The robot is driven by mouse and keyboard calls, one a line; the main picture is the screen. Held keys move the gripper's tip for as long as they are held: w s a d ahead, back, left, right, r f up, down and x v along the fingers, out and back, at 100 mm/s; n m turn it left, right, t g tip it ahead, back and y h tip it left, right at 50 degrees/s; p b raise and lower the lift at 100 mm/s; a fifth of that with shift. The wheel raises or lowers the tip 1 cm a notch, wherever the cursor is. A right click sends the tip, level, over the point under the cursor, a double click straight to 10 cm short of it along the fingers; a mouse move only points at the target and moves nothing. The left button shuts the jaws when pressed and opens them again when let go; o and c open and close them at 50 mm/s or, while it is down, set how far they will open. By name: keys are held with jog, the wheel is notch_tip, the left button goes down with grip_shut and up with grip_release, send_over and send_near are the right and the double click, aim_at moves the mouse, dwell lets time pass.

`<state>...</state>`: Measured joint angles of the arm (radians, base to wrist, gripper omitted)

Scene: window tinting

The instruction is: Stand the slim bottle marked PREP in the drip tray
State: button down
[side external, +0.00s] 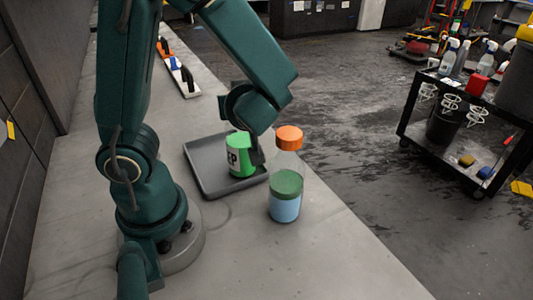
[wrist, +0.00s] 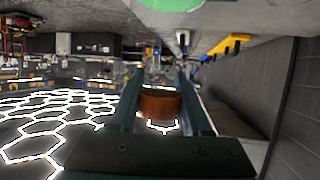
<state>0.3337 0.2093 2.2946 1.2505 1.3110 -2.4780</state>
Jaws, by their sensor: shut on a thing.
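The PREP bottle (side external: 240,160), bright green with a white label on which "EP" shows, is upright over the grey drip tray (side external: 206,176). Its base appears within the tray's rim; I cannot tell whether it touches the floor of the tray. A bright green patch (wrist: 160,4) shows at the top edge there.
A clear bottle (side external: 287,185) with an orange cap and green and blue contents stands on the bench just right of the tray, close to my gripper. Tools (side external: 180,72) lie farther back. The bench (side external: 300,265) in front is clear. A black cart (side external: 455,130) stands off to the right.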

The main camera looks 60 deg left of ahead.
jog(key=shift+f, duration=0.25)
jog(key=shift+c, duration=1.8)
grip_release()
jog(key=shift+r, duration=0.15)
